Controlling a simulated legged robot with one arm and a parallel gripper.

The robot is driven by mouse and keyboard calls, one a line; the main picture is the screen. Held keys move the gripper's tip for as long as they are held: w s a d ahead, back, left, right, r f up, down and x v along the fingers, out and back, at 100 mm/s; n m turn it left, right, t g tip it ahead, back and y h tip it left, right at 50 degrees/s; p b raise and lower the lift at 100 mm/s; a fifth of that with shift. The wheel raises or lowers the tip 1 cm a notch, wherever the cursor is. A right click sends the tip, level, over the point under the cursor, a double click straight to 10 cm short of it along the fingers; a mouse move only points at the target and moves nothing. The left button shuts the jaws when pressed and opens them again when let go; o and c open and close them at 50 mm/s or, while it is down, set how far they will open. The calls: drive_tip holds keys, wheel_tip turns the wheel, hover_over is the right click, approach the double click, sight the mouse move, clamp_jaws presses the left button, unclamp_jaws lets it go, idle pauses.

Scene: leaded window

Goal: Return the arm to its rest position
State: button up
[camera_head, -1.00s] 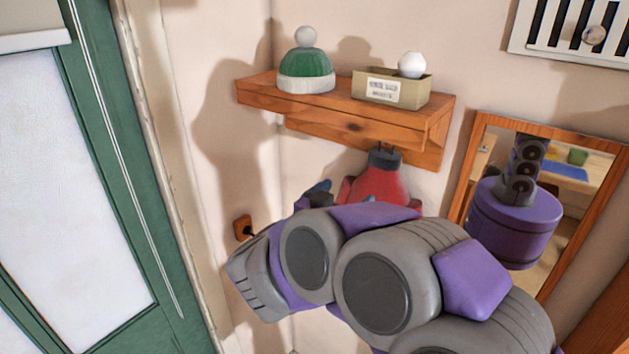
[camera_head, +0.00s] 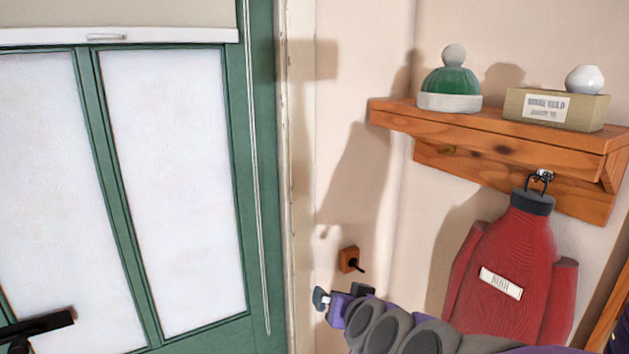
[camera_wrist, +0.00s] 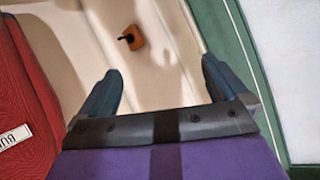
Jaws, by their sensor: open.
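My arm lies across the bottom of the head view, purple and grey, with my gripper (camera_head: 343,294) at its left end, below the wall switch. In the wrist view my gripper (camera_wrist: 158,95) shows two dark blue-grey fingers set wide apart with nothing between them. The gripper is open and empty. Past the fingers is bare wall with the small wooden switch (camera_wrist: 131,38). The lower part of the arm is outside the head view.
A green door (camera_head: 255,180) with pale panes and a dark handle (camera_head: 36,327) is at left. A red coat (camera_head: 512,258) hangs under a wooden shelf (camera_head: 490,135) holding a green hat (camera_head: 450,82) and a labelled box (camera_head: 590,113). The switch (camera_head: 348,260) is on the wall between.

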drive_tip(key=s+d+f+n+g+b, duration=0.25)
drive_tip(key=s+f+g+b, duration=0.65)
drive_tip(key=s+f, duration=1.2)
drive_tip(key=s+d+m+g+h, duration=0.1)
drive_tip(key=s+d+g, duration=0.3)
drive_tip(key=s, duration=0.8)
drive_tip(key=shift+s+d+f+g+h+b, duration=0.3)
drive_tip(key=shift+d+f+g+h, duration=0.15)
drive_tip(key=shift+d+h, duration=0.35)
